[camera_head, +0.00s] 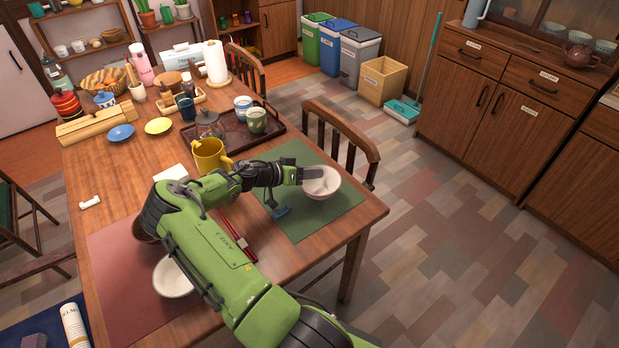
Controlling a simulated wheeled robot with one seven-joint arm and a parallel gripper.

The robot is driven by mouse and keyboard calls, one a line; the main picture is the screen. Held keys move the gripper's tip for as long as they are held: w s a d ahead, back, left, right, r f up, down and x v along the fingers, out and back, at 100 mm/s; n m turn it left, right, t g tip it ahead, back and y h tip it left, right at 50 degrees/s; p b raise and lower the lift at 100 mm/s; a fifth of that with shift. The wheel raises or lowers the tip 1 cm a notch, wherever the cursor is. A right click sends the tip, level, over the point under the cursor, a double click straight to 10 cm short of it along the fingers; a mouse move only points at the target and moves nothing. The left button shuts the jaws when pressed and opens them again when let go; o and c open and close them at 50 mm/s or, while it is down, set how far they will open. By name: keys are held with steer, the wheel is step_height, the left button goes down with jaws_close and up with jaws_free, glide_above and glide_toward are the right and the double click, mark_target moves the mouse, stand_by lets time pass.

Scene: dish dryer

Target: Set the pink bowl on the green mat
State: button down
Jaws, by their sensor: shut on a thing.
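The pink bowl (322,187), pale pink with a whitish inside, is upright at the right part of the green mat (318,226). My gripper (313,173) reaches in from the left and is shut on the bowl's left rim. The arm comes up from the bottom of the view and covers part of the table. The bowl appears to be on or just above the mat; I cannot tell whether its base touches. A small blue item (283,211) lies at the mat's left edge.
A yellow mug (210,157) stands left of the gripper. Behind is a dark tray (273,125) with cups and a glass pot. A cream bowl (172,280) sits at the pink mat (115,262). A chair (345,137) stands against the table's right side.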

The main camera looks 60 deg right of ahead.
steer(key=shift+f, duration=0.5)
steer(key=shift+f, duration=0.15)
steer(key=c, duration=0.9)
jaws_free()
steer(key=shift+o, duration=0.2)
